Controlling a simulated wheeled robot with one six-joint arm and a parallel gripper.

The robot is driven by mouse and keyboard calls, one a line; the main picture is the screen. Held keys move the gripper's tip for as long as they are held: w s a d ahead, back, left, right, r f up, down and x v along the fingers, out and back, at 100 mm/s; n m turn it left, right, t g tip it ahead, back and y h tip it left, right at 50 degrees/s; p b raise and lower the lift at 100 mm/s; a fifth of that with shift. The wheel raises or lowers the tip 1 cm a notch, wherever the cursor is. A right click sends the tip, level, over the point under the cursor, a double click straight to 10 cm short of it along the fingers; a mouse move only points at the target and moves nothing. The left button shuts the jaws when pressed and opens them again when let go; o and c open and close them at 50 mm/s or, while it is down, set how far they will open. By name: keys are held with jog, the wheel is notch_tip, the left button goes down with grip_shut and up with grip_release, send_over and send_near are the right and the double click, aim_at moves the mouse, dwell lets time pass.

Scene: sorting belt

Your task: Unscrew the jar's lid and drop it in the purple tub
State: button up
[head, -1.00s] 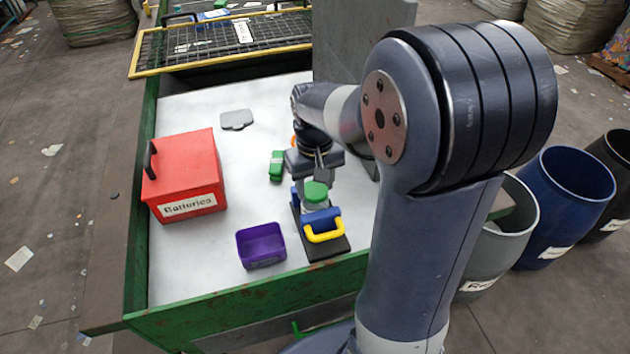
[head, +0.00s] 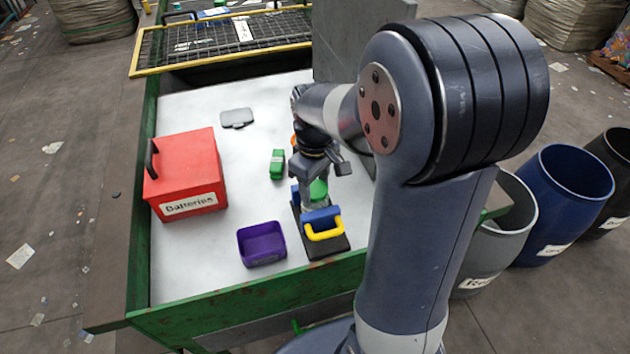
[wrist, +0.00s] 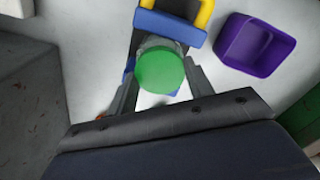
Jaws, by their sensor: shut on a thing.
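The jar's green lid (head: 318,189) sits on the clear jar (head: 309,205), which stands upright in a blue clamp (head: 318,215) with a yellow handle. My gripper (head: 316,182) is over the jar, shut on the lid; in the wrist view its two fingers (wrist: 160,80) lie on either side of the green lid (wrist: 160,71). The fingers hide part of the lid's sides. The purple tub (head: 262,252) stands to the left of the clamp and is empty. It also shows at the upper right of the wrist view (wrist: 234,62).
A red batteries box (head: 186,175) stands at the table's left. A small green object (head: 277,164) and a grey flat piece (head: 236,118) lie on the white table (head: 200,265). A grey panel (head: 348,55) rises behind my arm. The surface left of the tub is clear.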

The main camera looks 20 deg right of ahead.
aim_at(315, 188)
jog(key=shift+s+f, duration=0.15)
jog(key=shift+f, duration=0.05)
jog(key=n, duration=0.4)
jog(key=shift+n+p, duration=0.3)
jog(key=shift+p, duration=0.05)
jog(key=o, duration=1)
jog(key=shift+r, duration=0.1)
jog(key=shift+w+r+p, duration=0.2)
jog(key=shift+r+p, duration=2)
jog(key=shift+r, duration=0.45)
